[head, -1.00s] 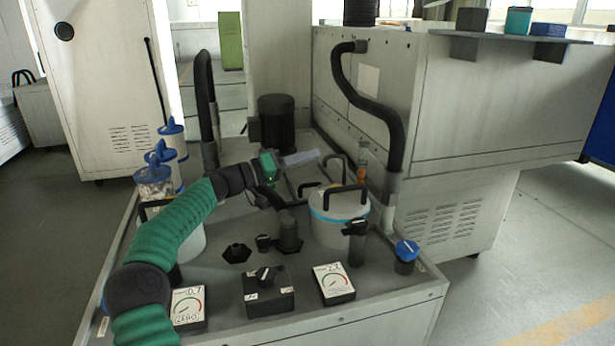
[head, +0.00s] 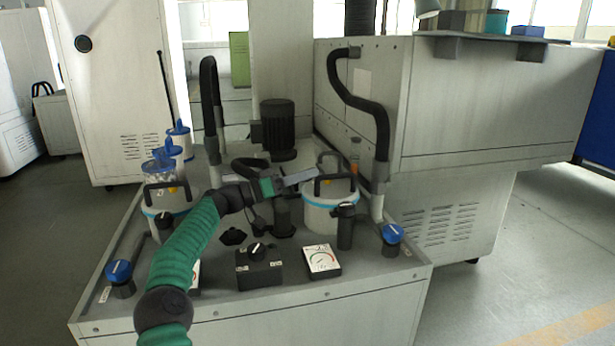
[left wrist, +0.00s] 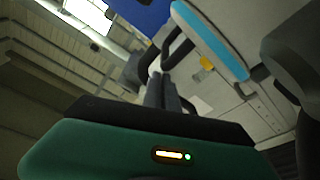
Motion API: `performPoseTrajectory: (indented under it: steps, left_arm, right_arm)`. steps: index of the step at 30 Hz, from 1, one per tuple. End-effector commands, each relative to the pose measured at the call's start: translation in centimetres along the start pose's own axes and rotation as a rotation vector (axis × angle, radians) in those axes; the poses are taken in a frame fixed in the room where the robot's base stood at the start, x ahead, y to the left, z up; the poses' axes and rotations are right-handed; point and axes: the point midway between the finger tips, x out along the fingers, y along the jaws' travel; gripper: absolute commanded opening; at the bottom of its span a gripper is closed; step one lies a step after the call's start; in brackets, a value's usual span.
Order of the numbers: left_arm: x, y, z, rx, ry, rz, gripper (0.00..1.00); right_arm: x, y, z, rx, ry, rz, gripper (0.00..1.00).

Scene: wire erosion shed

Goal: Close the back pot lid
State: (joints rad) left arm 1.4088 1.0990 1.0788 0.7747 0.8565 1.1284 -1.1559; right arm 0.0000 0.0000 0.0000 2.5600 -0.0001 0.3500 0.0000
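A white pot (head: 322,219) with a light blue band and a black lid handle stands right of the middle of the bench top. My left gripper (head: 302,178) reaches in from the left, just beside the nearer pot's handle. Its fingers look close together, with nothing visible between them. In the left wrist view, the fingers (left wrist: 165,92) point at a black handle by a light blue band (left wrist: 208,40); I cannot tell whether they touch. My right gripper is not in view.
A second banded pot (head: 172,200) and blue-topped filter canisters (head: 180,140) stand at left. A black motor (head: 278,128) and a curved black hose (head: 365,105) stand behind. A switch box (head: 257,266), a gauge (head: 322,261) and a blue knob (head: 392,234) line the front.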

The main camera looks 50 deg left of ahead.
Motion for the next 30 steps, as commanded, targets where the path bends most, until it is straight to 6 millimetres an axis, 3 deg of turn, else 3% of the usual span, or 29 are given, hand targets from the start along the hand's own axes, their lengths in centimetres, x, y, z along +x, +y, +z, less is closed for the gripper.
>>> performPoseTrajectory:
  steps: [12,16,21,24,30]
  left_arm:
    - [0.2,0.0,0.7,-0.004,-0.014,0.006,0.00]
    - [0.4,0.5,-0.2,-0.004,-0.014,0.006,0.00]
    - [0.8,2.1,-3.6,-0.001,-0.005,0.005,0.00]
    - [-0.2,3.2,-2.2,-0.002,-0.003,0.003,0.00]
    - [-1.4,6.6,-1.3,-0.002,-0.003,0.000,0.00]
  right_arm:
    - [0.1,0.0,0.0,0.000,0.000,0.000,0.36]
    - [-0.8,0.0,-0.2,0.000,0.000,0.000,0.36]
    - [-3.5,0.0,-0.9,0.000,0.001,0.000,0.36]
    - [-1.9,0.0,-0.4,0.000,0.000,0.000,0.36]
    - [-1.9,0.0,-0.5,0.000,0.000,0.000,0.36]
